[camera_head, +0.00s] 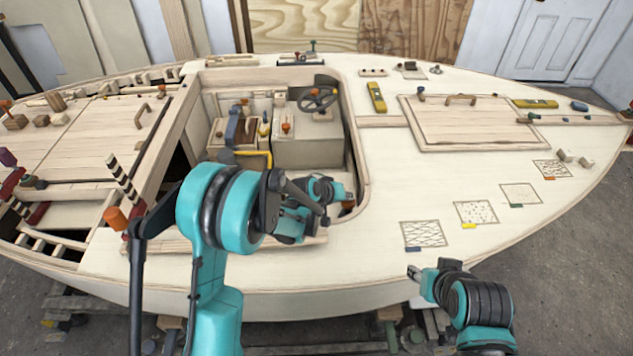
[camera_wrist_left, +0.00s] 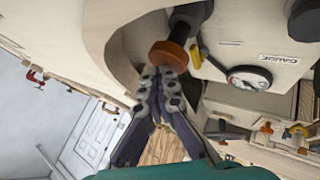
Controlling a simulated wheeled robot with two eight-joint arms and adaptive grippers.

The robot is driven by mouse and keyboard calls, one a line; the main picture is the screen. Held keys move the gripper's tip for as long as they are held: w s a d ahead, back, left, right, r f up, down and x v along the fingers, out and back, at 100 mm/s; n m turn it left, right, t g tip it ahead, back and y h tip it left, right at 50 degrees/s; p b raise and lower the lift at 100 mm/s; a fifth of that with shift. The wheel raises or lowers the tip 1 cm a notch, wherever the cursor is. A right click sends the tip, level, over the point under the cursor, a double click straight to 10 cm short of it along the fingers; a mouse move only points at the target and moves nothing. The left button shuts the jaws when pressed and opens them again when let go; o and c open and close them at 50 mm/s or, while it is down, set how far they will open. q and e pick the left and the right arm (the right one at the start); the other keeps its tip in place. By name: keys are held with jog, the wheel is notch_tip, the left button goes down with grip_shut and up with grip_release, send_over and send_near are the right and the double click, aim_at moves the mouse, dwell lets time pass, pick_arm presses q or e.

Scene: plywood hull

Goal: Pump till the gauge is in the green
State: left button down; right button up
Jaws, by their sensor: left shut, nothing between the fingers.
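In the left wrist view an orange-brown knob (camera_wrist_left: 168,55) sits on the end of a dark shaft, which I take for the pump handle. My left gripper (camera_wrist_left: 160,75) is shut and empty, its fingertips right at the knob; I cannot tell whether they touch. A round gauge (camera_wrist_left: 250,78) with a white face is to the right, beside a GAUGE label (camera_wrist_left: 280,58). Its needle and green zone are too small to read. In the head view my left gripper (camera_head: 338,190) reaches into the cockpit's near right corner. My right gripper (camera_head: 413,272) is over the near deck edge, its fingers unclear.
The cockpit rim (camera_head: 362,150) surrounds the left gripper. Inside stand a box with a dark wheel (camera_head: 318,98) and an orange-topped knob (camera_head: 286,128). A hatch (camera_head: 470,125), yellow levels (camera_head: 376,97) and patterned patches (camera_head: 425,234) lie on the right deck, with bare deck between them.

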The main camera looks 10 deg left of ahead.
aim_at(346, 202)
pick_arm(q)
jog(key=shift+f+b, duration=0.45)
jog(key=shift+f, duration=0.45)
dwell(0.6)
jog(key=shift+r, duration=0.15)
jog(key=shift+r+p, duration=1.1)
jog(key=shift+r, duration=0.7)
jog(key=shift+r, duration=0.1)
notch_tip(346, 202, up, 6)
jog(key=p, duration=0.4)
